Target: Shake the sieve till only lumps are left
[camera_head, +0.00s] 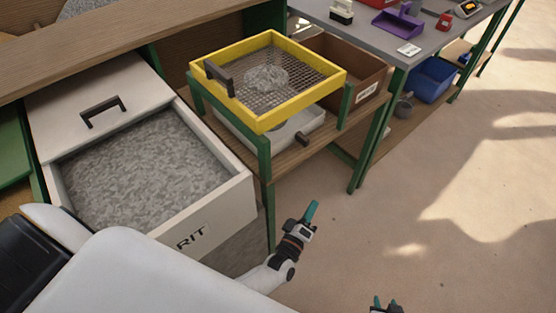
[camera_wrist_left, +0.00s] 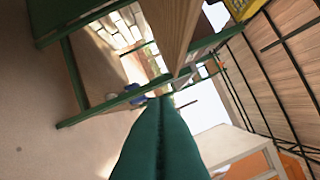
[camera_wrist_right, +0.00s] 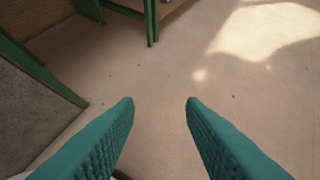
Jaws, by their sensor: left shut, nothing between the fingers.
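The yellow-framed sieve (camera_head: 268,120) rests on a green stand above a white tray (camera_head: 305,122). A pile of grey material (camera_head: 266,79) lies on its mesh; I cannot tell whether it is lumps alone. A dark handle (camera_head: 219,78) is on the sieve's left side. My left gripper (camera_head: 310,212) is below and in front of the stand, apart from the sieve. Its teal fingers are together and empty in the left wrist view (camera_wrist_left: 160,105). My right gripper (camera_head: 385,303) is at the bottom edge; in the right wrist view (camera_wrist_right: 160,105) its fingers are apart with only floor between.
A white bin (camera_head: 240,200) of grey grit, marked "RIT", stands left of the stand, its lid slid back. A brown box (camera_head: 368,85) is behind the sieve. A grey table (camera_head: 405,62) holds a purple scoop (camera_head: 400,22). A blue crate (camera_head: 432,80) sits below. Floor at right is clear.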

